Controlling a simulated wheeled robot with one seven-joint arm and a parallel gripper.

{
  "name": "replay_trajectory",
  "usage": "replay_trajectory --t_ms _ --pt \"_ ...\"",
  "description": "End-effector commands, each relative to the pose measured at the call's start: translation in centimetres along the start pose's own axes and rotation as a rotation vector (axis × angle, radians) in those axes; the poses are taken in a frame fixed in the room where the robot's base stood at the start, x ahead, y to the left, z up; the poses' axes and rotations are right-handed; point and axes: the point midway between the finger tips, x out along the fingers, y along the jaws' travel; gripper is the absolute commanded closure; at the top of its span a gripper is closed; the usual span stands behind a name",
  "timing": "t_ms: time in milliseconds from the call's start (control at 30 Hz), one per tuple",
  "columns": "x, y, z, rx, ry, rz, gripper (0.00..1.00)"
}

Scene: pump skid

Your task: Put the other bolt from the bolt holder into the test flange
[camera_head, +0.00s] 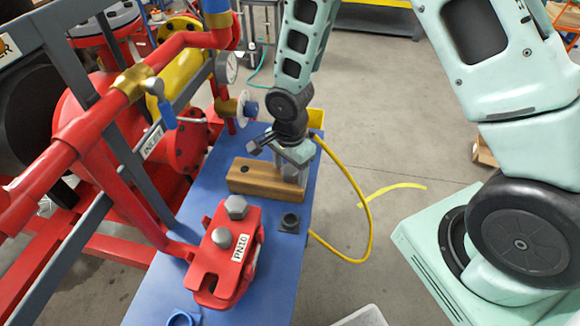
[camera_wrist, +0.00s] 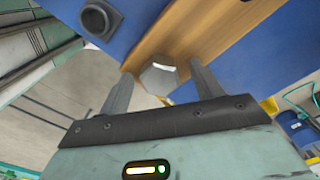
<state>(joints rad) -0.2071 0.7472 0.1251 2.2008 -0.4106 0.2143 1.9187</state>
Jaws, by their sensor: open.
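The bolt holder, a wooden block (camera_head: 262,184), lies on the blue bench with an empty hole in its left part. A grey hex-headed bolt (camera_wrist: 158,77) shows at the block in the wrist view. My gripper (camera_head: 291,172) is over the block's right end; it is open, with its fingers (camera_wrist: 162,86) on either side of the bolt head and visible gaps. In the head view my gripper hides this bolt. The red test flange (camera_head: 247,232), labelled PN10, lies nearer on the bench. Two hex heads show on it, and an open slot at its near left.
Red pipework (camera_head: 92,150) and a gauge (camera_head: 227,67) stand left. A yellow hose (camera_head: 366,200) loops beyond the bench's right edge. A blue ring (camera_head: 181,319) lies at the front.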

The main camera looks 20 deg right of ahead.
Motion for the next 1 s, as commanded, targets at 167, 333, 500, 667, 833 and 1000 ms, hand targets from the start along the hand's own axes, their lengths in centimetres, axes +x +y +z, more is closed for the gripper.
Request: replay_trajectory --t_ms 167,333,500,667,833,1000 --pt "0.0 0.0 0.0 0.000 0.000 0.000 0.71" --pt "0.0 0.0 0.0 0.000 0.000 0.000 0.77" --pt "-0.2 0.0 0.0 0.000 0.000 0.000 0.84" --pt "-1.0 0.0 0.0 0.000 0.000 0.000 0.84" --pt "-1.8 0.0 0.0 0.000 0.001 0.000 0.84" --pt "-2.6 0.0 0.0 0.000 0.000 0.001 0.84"
